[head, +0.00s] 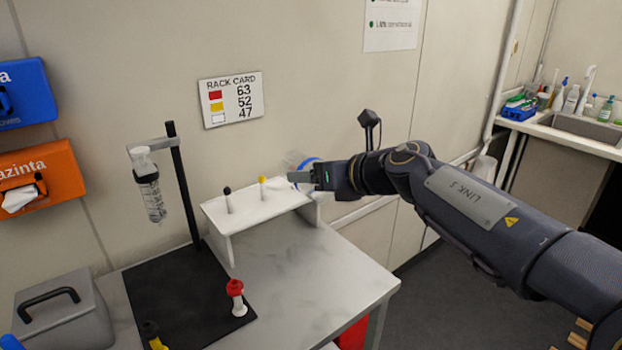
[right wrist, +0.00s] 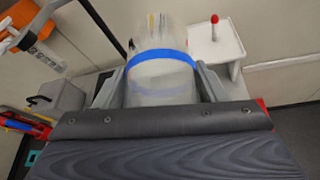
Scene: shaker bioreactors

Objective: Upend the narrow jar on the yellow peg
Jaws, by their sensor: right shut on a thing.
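My right gripper (head: 300,177) is shut on a clear jar (head: 294,159) with a blue band, above the right end of the white peg rack (head: 244,216). In the right wrist view the jar (right wrist: 160,80) sits between the two fingers (right wrist: 160,88); I cannot tell which way its mouth faces. The yellow-tipped peg (head: 263,188) stands upright and bare on the rack, left of the jar. A black-tipped peg (head: 228,200) stands further left. A red-tipped peg (right wrist: 214,26) shows in the right wrist view.
A black stand (head: 182,180) holds a hanging clear bottle (head: 152,195) left of the rack. A red-and-white bottle (head: 236,297) stands on the black mat (head: 185,290). A grey box (head: 62,318) is at the left. A rack card (head: 231,100) hangs on the wall.

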